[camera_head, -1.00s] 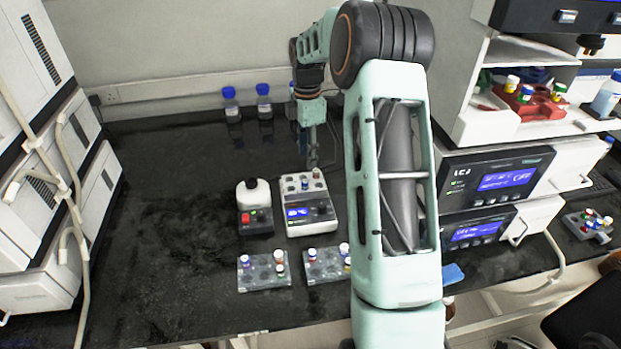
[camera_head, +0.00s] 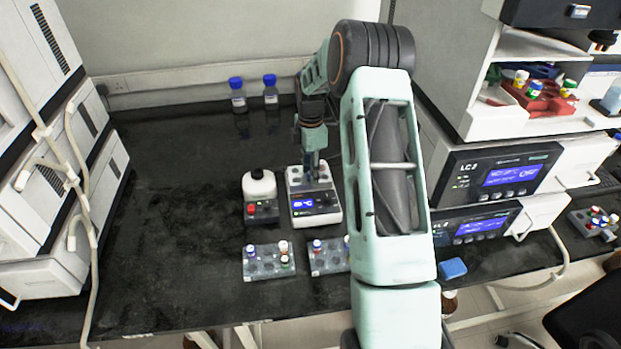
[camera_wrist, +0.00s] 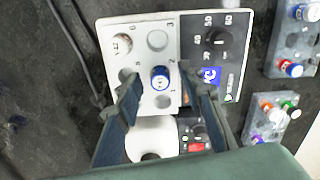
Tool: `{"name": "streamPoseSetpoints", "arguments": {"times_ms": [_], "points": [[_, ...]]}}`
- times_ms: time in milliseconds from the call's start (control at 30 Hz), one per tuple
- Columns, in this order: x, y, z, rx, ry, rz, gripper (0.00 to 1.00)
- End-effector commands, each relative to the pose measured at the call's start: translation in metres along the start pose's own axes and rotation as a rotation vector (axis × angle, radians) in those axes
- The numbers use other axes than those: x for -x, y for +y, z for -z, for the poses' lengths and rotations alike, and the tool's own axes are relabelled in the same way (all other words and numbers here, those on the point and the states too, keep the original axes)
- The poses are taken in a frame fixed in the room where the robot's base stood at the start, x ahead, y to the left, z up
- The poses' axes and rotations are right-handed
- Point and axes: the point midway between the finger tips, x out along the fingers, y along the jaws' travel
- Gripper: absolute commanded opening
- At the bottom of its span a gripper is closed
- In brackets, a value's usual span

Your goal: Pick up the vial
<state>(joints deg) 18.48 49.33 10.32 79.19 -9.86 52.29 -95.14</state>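The blue-capped vial (camera_wrist: 160,77) stands upright in a well of the white block of the heater device (camera_wrist: 150,22). My gripper (camera_wrist: 158,80) is open, with one finger on each side of this vial in the wrist view. A gap shows between the cap and each finger. In the head view, my gripper (camera_head: 313,168) points down over the back of the device (camera_head: 316,217) and hides the vials there.
A white bottle device (camera_head: 260,188) stands just left of the heater. Two grey racks, left (camera_head: 268,268) and right (camera_head: 328,266), hold capped vials in front. Two blue-capped bottles (camera_head: 238,102) stand at the back wall. The left bench is clear.

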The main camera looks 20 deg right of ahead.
Motion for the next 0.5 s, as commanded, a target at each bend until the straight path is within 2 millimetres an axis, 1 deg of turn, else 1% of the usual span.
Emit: {"name": "streamPoseSetpoints", "arguments": {"times_ms": [33, 67, 333, 367, 500], "points": [[0.0, -0.0001, 0.0001, 0.0, 0.0, 0.0, 0.36], [0.0001, -0.0001, 0.0, 0.0, 0.0, 0.0, 0.33], [0.0002, -0.0002, 0.0, 0.0, 0.0, 0.001, 0.04], [0.0003, -0.0002, 0.0, 0.0, 0.0, 0.001, 0.02], [0.0004, -0.0002, 0.0, 0.0, 0.0, 0.0, 0.02]]}}
